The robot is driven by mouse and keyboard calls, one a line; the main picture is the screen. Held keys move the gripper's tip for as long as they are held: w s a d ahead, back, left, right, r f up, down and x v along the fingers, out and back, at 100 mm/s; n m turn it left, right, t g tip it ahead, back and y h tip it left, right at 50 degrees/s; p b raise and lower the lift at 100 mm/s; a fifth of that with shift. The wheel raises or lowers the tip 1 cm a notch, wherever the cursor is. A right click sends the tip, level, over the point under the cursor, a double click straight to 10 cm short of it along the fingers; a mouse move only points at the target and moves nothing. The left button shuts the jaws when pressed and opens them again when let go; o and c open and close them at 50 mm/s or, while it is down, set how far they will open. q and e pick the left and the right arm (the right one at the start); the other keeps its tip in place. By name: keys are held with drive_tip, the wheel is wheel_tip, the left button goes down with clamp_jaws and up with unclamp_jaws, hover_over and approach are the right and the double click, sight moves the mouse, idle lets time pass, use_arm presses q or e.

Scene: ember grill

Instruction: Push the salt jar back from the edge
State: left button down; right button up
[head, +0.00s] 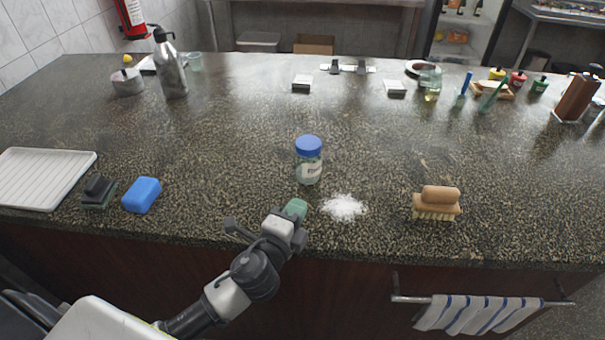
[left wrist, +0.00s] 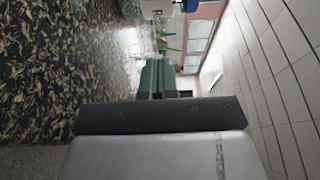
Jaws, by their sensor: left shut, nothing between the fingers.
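The salt jar (head: 309,169), clear with a blue lid and a pale label, stands upright on the dark speckled counter (head: 230,150), some way in from the front edge. A small pile of white salt (head: 343,207) lies in front of it, to the right. My left gripper (head: 296,208) is at the counter's front edge, just in front of the jar and left of the salt. Its green fingers are shut and empty, and appear apart from the jar. The fingers also show in the left wrist view (left wrist: 155,78). My right gripper is not in view.
A wooden brush (head: 438,202) lies to the right. A blue sponge (head: 142,194), a dark scrubber (head: 98,191) and a white tray (head: 46,178) are at the left. A striped towel (head: 480,313) hangs below the edge.

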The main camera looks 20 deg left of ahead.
sight(307, 171)
use_arm(q)
drive_tip(key=w+p, duration=0.1)
drive_tip(key=w, duration=0.5)
drive_tip(key=shift+w+d, duration=0.15)
drive_tip(key=shift+d, duration=0.05)
drive_tip(key=shift+w+a, duration=0.85)
drive_tip(key=shift+w+a+p, duration=0.35)
drive_tip(key=shift+w+a, duration=0.1)
drive_tip(key=shift+a, duration=0.1)
drive_tip(key=shift+f, duration=0.1)
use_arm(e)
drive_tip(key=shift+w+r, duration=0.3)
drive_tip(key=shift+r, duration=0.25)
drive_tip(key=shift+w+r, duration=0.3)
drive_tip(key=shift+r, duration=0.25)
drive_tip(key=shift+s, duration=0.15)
use_arm(q)
drive_tip(key=shift+w, duration=0.1)
drive_tip(key=w+a, duration=0.2)
drive_tip(key=w, duration=0.1)
drive_tip(key=w+a+b, duration=0.1)
drive_tip(key=w+a, duration=0.2)
drive_tip(key=shift+w+a+b, duration=0.2)
drive_tip(key=shift+a+b, duration=0.1)
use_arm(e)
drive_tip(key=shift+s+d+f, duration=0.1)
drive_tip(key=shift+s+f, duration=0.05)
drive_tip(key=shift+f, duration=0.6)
